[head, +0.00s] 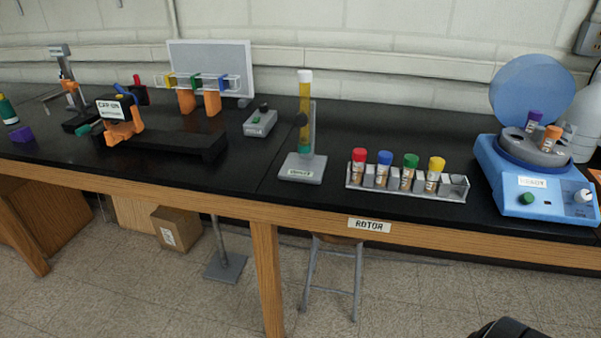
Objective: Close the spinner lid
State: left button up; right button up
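The blue spinner (535,200) stands at the right of the bench. Its round blue lid (532,92) is open, standing up behind the bowl. The grey rotor (534,146) inside is exposed. It holds a purple-capped tube (533,121) and an orange-capped tube (550,138), both sticking up above the rim. The spinner's front has a small label, a green button (526,198) and a white knob (583,196). A dark rounded part shows at the bottom edge, right of centre, well below the bench; I cannot tell whether it is my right gripper. No fingertips show, and my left gripper is not in view.
A tube rack (408,187) with red, blue, green and yellow caps stands left of the spinner. Left of it is a stand with a yellow cylinder (305,110). A pale rounded object (585,120) is close behind the spinner at right. The bench front edge carries a ROTOR label (369,225).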

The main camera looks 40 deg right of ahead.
aim_at(540, 81)
jog(key=z, duration=2.5)
jog(key=i+l+u, duration=0.15)
jog(key=i+l, duration=0.35)
jog(key=i, duration=0.25)
jog(key=i+l+u, duration=0.1)
jog(key=i+l, duration=0.5)
jog(key=i, duration=0.1)
